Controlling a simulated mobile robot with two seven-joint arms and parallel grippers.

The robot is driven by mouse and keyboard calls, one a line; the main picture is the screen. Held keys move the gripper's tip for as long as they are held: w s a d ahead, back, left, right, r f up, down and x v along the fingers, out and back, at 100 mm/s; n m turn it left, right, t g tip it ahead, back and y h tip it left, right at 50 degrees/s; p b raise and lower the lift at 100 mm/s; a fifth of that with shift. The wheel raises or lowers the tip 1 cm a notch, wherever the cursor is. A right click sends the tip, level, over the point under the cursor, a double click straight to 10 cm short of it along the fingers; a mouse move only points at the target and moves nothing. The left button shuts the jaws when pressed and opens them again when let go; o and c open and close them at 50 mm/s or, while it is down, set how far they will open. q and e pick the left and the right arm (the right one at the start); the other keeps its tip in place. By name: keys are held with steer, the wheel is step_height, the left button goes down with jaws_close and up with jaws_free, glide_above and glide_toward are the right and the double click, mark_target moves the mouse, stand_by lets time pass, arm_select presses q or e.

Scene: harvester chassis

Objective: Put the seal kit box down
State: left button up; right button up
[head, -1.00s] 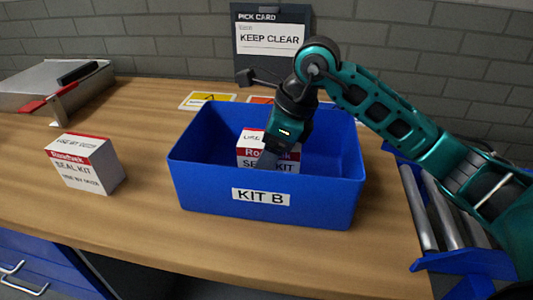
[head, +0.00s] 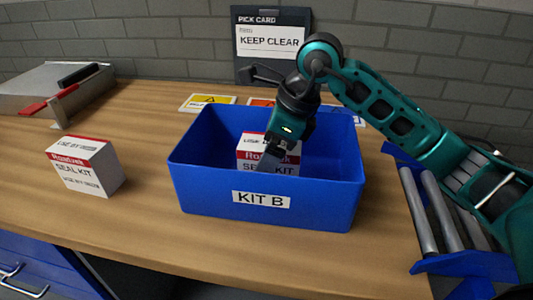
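A white and red seal kit box (head: 254,155) stands inside the blue KIT B bin (head: 205,193), near its middle. The bin's front wall hides the box's lower part, so I cannot see what it rests on. A second, similar seal kit box (head: 84,171) stands on the bench, left of the bin. My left gripper is not in view.
The wooden bench (head: 145,222) is clear between the second box and the bin. A grey metal case (head: 40,87) is at the back left. Warning cards (head: 207,102) lie behind the bin. A pick card (head: 271,43) hangs at the wall. A roller conveyor (head: 440,210) is at the right.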

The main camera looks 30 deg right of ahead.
steer(key=p+v, duration=0.1)
steer(key=v, duration=0.9)
steer(key=shift+s+d+r, duration=0.15)
steer(key=shift+r, duration=0.3)
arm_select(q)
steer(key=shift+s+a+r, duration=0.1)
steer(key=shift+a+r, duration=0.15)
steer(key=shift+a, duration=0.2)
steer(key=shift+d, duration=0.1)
